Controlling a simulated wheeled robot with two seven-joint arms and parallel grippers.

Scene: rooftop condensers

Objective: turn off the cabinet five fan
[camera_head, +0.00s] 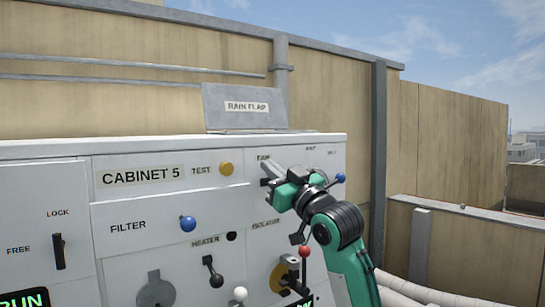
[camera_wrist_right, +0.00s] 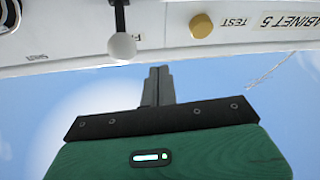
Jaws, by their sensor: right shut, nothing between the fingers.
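The pale panel of cabinet 5 (camera_head: 105,215) fills the lower part of the head view, with its CABINET 5 label (camera_head: 141,176) at upper left. The FAN label (camera_head: 263,158) is at upper right. My right gripper (camera_head: 266,170) is shut and empty just below that label, its fingertips close to the panel; I cannot tell whether they touch. In the right wrist view, upside down, a lever with a white ball (camera_wrist_right: 122,47) stands by the partly hidden fan label. The shut fingers (camera_wrist_right: 158,70) show beside the ball. In the head view my gripper hides this lever. My left gripper is out of view.
A yellow TEST button (camera_head: 226,169) and a blue FILTER knob (camera_head: 188,224) are left of my gripper. A blue ball (camera_head: 340,178) is just right of it. A red-balled lever (camera_head: 304,253) is below. The grey rain flap (camera_head: 245,107) stands on top.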

